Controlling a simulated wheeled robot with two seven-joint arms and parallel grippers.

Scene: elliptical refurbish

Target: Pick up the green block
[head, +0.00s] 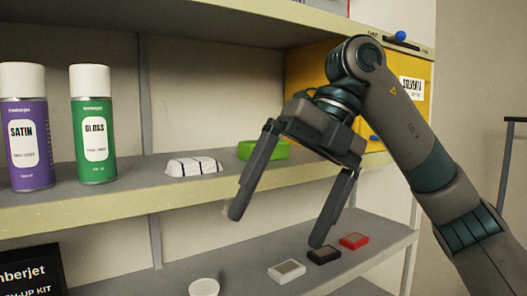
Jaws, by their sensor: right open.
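The green block (264,150) lies on the middle shelf (120,200), near the centre of the head view. The left finger passes just in front of the block's lower side in the picture. I cannot tell the exact depth between finger and block. My left gripper is not in view.
A purple SATIN can (27,165) and a green GLOSS can (94,160) stand on the left. A white striped item (194,167) sits left of the block. A yellow cabinet (308,70) stands behind the arm. White (286,270), black (324,255) and red (354,240) blocks lie below.

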